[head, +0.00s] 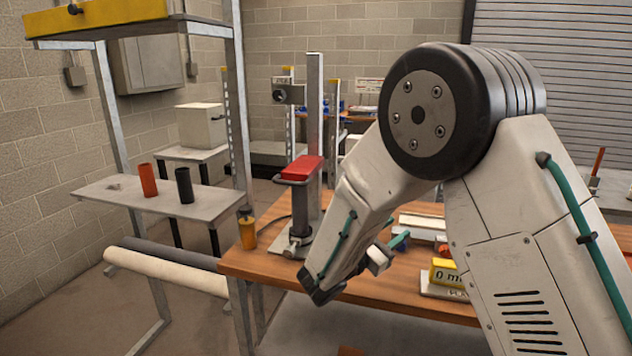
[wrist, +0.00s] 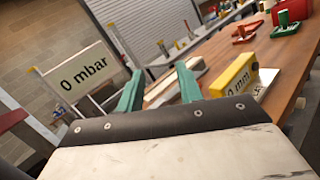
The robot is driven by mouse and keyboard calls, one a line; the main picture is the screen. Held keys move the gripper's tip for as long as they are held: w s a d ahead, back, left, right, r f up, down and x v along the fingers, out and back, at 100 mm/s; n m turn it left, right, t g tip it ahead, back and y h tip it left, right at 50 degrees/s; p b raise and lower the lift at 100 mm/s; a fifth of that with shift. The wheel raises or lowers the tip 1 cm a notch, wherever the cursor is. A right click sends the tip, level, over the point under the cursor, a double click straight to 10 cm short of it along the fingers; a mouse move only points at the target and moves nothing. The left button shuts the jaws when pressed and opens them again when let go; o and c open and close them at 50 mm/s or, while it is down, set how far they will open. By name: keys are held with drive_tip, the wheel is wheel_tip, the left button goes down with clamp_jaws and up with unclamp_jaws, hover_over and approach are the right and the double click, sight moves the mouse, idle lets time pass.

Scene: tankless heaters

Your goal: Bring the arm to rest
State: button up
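My arm stands over the wooden bench (head: 240,262) in the head view, bent at its big black joint, with the forearm reaching down to the left. My gripper (head: 396,243) is partly hidden behind the forearm there, with a green finger showing. In the wrist view my gripper (wrist: 158,82) has its two green fingers well apart, with nothing seen held between them. A yellow block marked "0 mm" (wrist: 236,84) is just right of the fingers in that view. It also shows on the bench in the head view (head: 443,272), partly behind my arm.
A metal stand with a red top (head: 300,169) rises left of my forearm. An amber bottle (head: 247,230) stands at the bench's left edge. A shelf (head: 120,192) carries orange and black cylinders. A "0 mbar" sign (wrist: 84,75) is left of the fingers.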

drive_tip(key=s+d+r+m+g+y, duration=0.2)
drive_tip(key=s+d+r+m+g, duration=0.2)
drive_tip(key=s+d+m+g, duration=0.35)
drive_tip(key=s+d+r+m+g+y, duration=0.2)
drive_tip(key=s+d+r+m+g, duration=0.25)
drive_tip(key=s+d, duration=0.5)
drive_tip(key=s+a+m+t+y, duration=0.1)
drive_tip(key=s+a+m+y, duration=0.3)
drive_tip(key=s, duration=0.6)
drive_tip(key=s+a+f+m+t+y, duration=0.1)
drive_tip(key=s+a+m+y, duration=0.3)
drive_tip(key=s+y, duration=0.5)
drive_tip(key=shift+s+a+f+m, duration=0.35)
drive_tip(key=shift+s+m, duration=0.25)
drive_tip(key=shift+m, duration=0.1)
